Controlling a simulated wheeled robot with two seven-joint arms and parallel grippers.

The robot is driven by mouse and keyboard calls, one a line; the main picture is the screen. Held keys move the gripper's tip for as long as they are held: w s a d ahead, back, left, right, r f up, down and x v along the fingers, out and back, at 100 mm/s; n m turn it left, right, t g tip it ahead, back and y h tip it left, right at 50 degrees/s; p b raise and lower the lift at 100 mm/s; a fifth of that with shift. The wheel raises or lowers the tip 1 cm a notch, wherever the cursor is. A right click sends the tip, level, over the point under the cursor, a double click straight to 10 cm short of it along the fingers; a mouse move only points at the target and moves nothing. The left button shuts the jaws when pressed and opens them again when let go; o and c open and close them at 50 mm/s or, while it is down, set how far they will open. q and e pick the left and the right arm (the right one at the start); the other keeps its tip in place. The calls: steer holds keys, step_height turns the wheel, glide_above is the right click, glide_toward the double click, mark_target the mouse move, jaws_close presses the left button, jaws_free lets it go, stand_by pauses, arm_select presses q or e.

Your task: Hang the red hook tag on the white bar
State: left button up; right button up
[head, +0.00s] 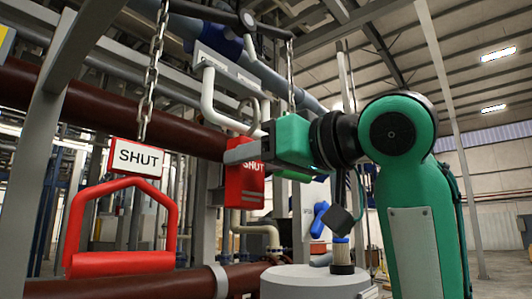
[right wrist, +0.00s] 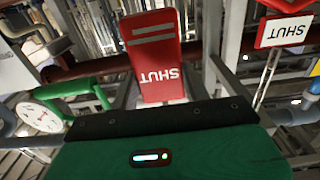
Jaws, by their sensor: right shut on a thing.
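The red hook tag (head: 245,186), marked SHUT, hangs upright below my right gripper (head: 243,152), whose grey finger crosses its upper part. The gripper is shut on it. A thin grey hook (head: 246,103) rises above the gripper near the white bar (head: 208,95), a bent white tube fixed to a grey bracket. I cannot tell whether the hook is around the bar or only beside it. In the right wrist view the tag (right wrist: 155,62) shows upside down beyond the green gripper body; the fingertips are hidden there. My left gripper is not in view.
A red frame handle (head: 122,263) and a SHUT sign (head: 137,157) hang on a chain at the left. Another chain (head: 290,75) hangs right of the bar. A brown pipe (head: 95,104) runs behind. A round grey lid (head: 315,280) stands below. A dial gauge (right wrist: 40,117) shows at the wrist view's left.

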mark_target(254, 180)
steer(key=shift+w+a+f, duration=0.45)
steer(key=shift+a+f, duration=0.05)
steer(key=shift+f, duration=0.05)
steer(key=shift+w+a+f+b, duration=0.15)
steer(key=shift+w+f+b, duration=0.05)
steer(key=shift+f+b, duration=0.65)
steer(key=o, duration=1.1)
steer(key=shift+s, duration=0.1)
